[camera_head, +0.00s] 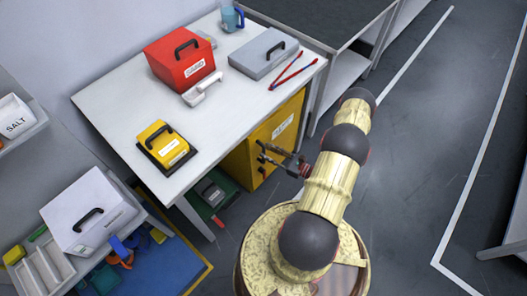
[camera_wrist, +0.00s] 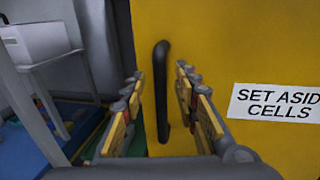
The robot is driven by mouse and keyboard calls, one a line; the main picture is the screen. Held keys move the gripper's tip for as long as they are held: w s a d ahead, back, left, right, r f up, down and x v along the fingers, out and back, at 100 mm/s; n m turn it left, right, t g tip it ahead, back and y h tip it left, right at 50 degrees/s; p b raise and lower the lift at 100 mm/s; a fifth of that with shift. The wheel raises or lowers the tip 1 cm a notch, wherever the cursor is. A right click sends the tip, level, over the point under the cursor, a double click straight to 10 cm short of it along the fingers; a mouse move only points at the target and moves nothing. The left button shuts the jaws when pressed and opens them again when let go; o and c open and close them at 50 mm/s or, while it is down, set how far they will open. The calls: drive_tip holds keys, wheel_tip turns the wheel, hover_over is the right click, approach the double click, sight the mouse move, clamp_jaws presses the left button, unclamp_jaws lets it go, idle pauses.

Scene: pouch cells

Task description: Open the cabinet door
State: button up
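The yellow cabinet (camera_head: 241,163) stands under the white table, its door facing my arm. In the wrist view the yellow door (camera_wrist: 232,45) fills the middle and right. A black vertical bar handle (camera_wrist: 161,92) is on the door near its left edge. A white label reading "SET ASIDE CELLS" (camera_wrist: 275,102) is to its right. My gripper (camera_head: 262,152) is in front of the door. In the wrist view my gripper (camera_wrist: 158,80) is open, with one finger on each side of the handle in the picture. I cannot tell whether the fingers touch it.
The white table (camera_head: 115,97) above holds a red box (camera_head: 174,68), a yellow box (camera_head: 155,152), a grey case (camera_head: 255,57) and red pliers (camera_head: 295,70). A dark green case (camera_head: 212,188) is on the floor left of the cabinet. Floor (camera_head: 420,130) to the right is clear.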

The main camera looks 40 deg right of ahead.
drive_tip(key=shift+x, duration=1.25)
drive_tip(key=shift+c, duration=0.7)
clamp_jaws()
